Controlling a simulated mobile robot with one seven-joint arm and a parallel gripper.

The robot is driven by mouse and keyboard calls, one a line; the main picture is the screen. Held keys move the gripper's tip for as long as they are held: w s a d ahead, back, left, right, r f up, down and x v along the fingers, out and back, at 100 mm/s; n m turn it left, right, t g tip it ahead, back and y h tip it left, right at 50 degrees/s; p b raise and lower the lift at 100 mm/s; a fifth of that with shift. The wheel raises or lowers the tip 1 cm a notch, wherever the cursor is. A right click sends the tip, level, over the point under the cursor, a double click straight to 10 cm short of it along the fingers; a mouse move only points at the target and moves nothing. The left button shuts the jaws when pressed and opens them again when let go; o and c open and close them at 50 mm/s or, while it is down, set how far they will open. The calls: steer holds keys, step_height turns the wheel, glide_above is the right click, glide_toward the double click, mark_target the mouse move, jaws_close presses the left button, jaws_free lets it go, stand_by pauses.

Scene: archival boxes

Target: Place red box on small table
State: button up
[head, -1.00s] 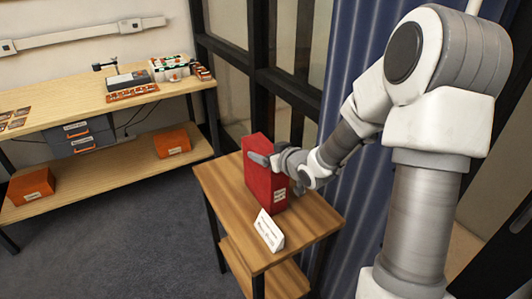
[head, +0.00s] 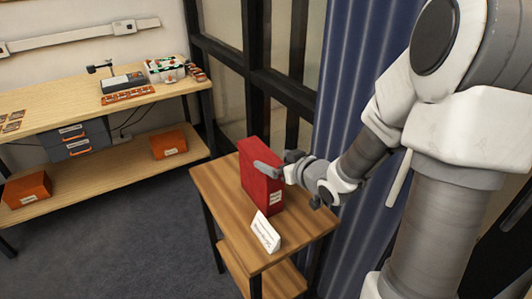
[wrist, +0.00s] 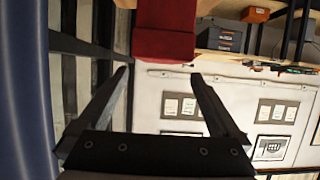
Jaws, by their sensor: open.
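The red box (head: 258,178) stands upright on the small wooden table (head: 218,190) in the head view, beside a white label card (head: 266,232). My gripper (head: 272,163) is at the box's upper right side. In the wrist view, my gripper (wrist: 160,76) is open, its two dark fingers spread with nothing between them. The red box (wrist: 165,30) shows at the top of that view, just beyond the fingertips and apart from them.
A long workbench (head: 60,115) stands at the left, with devices on top and orange boxes (head: 169,144) on its lower shelf. A blue curtain (head: 350,80) hangs behind my arm. The small table's front left surface is clear.

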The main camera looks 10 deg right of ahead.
steer(key=shift+p+v, duration=0.3)
steer(key=shift+v, duration=1.75)
